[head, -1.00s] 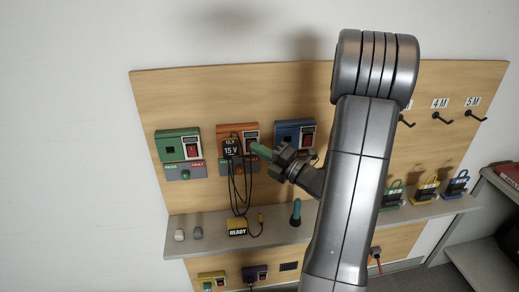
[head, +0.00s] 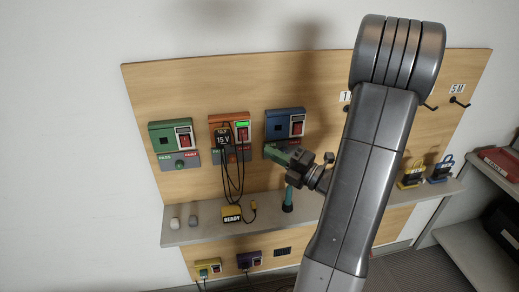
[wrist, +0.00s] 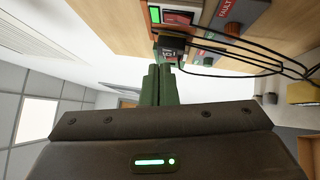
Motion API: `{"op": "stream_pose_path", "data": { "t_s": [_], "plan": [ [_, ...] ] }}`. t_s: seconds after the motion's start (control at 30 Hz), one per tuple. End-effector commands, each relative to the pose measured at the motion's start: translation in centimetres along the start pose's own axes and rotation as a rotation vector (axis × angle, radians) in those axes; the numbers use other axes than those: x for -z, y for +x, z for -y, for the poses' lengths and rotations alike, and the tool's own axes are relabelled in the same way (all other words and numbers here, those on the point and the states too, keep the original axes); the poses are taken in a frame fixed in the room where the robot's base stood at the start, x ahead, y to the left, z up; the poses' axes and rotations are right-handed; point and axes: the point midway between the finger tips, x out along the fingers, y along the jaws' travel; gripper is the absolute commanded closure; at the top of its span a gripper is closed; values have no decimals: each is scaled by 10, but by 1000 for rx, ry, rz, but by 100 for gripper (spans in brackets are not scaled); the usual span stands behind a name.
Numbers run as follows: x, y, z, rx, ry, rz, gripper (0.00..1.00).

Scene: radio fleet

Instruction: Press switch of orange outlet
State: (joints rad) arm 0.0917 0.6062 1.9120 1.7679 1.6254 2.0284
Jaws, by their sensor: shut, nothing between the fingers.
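The orange outlet (head: 215,122) is the middle-left box on the wooden board. Its red switch (head: 242,134) is on its right side, below an indicator (head: 243,124) lit green. A black 15 V adapter (head: 222,139) is plugged into it, with black cables hanging down. My gripper (head: 270,151), with green fingers, is shut and empty, apart from the switch, to its lower right and in front of the blue outlet's lower edge. The wrist view shows the closed fingers (wrist: 159,84) below the adapter (wrist: 171,44) and the lit green indicator (wrist: 177,17).
The green outlet (head: 170,136) is at left and the blue outlet (head: 279,126) at right. The shelf (head: 200,233) below holds a yellow READY box (head: 231,214), a teal-handled tool (head: 288,200) and small pale items. Free air lies in front of the board's left side.

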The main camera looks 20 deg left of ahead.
Motion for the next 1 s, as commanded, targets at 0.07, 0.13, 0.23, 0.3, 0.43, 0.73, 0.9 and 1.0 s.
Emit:
{"op": "stream_pose_path", "data": {
  "t_s": [0.07,0.13,0.23,0.3,0.43,0.73,0.9,1.0],
  "plan": [
    [0,-12,-1,1,-1,3,100],
    [-1,-20,-2,1,0,2,100],
    [-1,-28,-4,1,0,2,100],
    [0,-31,-4,0,1,0,100],
    [0,-33,-5,0,1,-1,100],
    [0,-32,-5,0,1,-1,100],
    [0,-24,-4,0,1,-2,100],
    [1,-12,-2,0,1,-4,100]
  ]
}}
